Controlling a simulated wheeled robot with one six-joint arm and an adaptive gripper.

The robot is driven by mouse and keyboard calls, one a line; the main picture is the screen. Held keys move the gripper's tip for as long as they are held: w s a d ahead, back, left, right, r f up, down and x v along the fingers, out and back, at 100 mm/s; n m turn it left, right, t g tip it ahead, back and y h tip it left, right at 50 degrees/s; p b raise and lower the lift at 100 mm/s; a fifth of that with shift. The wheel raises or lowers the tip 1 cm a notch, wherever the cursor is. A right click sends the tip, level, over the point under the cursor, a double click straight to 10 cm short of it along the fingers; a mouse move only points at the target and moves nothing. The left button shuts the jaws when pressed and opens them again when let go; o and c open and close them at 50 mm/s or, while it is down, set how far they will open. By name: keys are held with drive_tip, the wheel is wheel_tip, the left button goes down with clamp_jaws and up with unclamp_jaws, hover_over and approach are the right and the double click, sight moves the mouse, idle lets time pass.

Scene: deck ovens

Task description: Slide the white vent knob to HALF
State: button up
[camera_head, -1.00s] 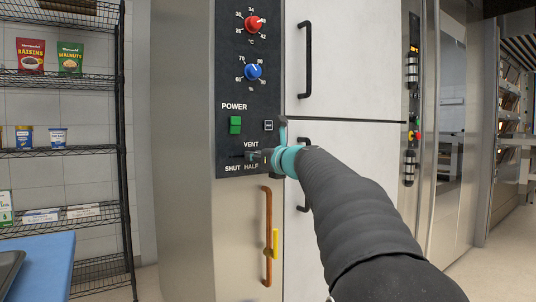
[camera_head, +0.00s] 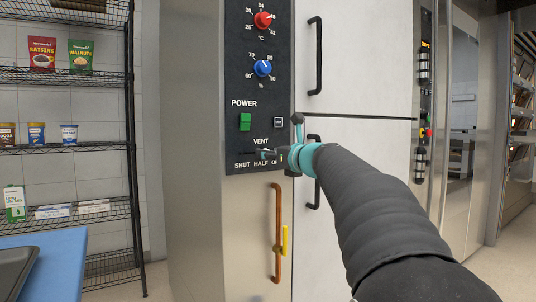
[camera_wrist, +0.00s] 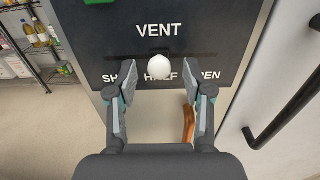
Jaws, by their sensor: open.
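The white vent knob (camera_wrist: 158,69) sits on the slot of the dark panel under the word VENT, right above the HALF label (camera_wrist: 160,77) in the wrist view. My gripper (camera_wrist: 160,73) is open, with one finger on each side of the knob. Gaps show between the knob and both fingertips, and whether the tips reach to the knob's depth is hard to tell. In the head view my gripper (camera_head: 272,156) is at the panel's lower part, and it and my wrist partly hide the slot and the OPEN label.
A green power switch (camera_head: 245,122), a blue dial (camera_head: 262,68) and a red dial (camera_head: 263,20) are above on the panel. A copper-coloured handle (camera_head: 278,232) is below it. A black door handle (camera_head: 316,56) is to the right. Wire shelves and a blue-topped table (camera_head: 60,262) are at left.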

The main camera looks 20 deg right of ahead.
drive_tip(key=s+d, duration=0.2)
drive_tip(key=s, duration=0.8)
drive_tip(key=shift+s, duration=0.1)
drive_tip(key=s+a+f+n+g, duration=0.2)
drive_tip(key=s+f+n+g, duration=0.2)
drive_tip(key=f+n, duration=0.55)
drive_tip(key=s+a+f+n+g, duration=0.3)
drive_tip(key=f+n, duration=0.5)
drive_tip(key=f, duration=0.3)
drive_tip(key=s+a+f+n+g+h+p, duration=0.1)
drive_tip(key=s+a+f+n+p, duration=0.1)
drive_tip(key=s, duration=0.5)
drive_tip(key=s+a+f+n+g+h+p, duration=0.1)
drive_tip(key=s+a+f+n+g+p, duration=0.1)
drive_tip(key=s+a+f+n, duration=0.3)
drive_tip(key=s+a+f+n+g+h+p, duration=0.1)
drive_tip(key=s+a+f+n+g, duration=0.1)
drive_tip(key=s+n, duration=0.7)
drive_tip(key=shift+s+a+f+p, duration=0.5)
drive_tip(key=shift+a+f, duration=0.3)
drive_tip(key=shift+a, duration=0.5)
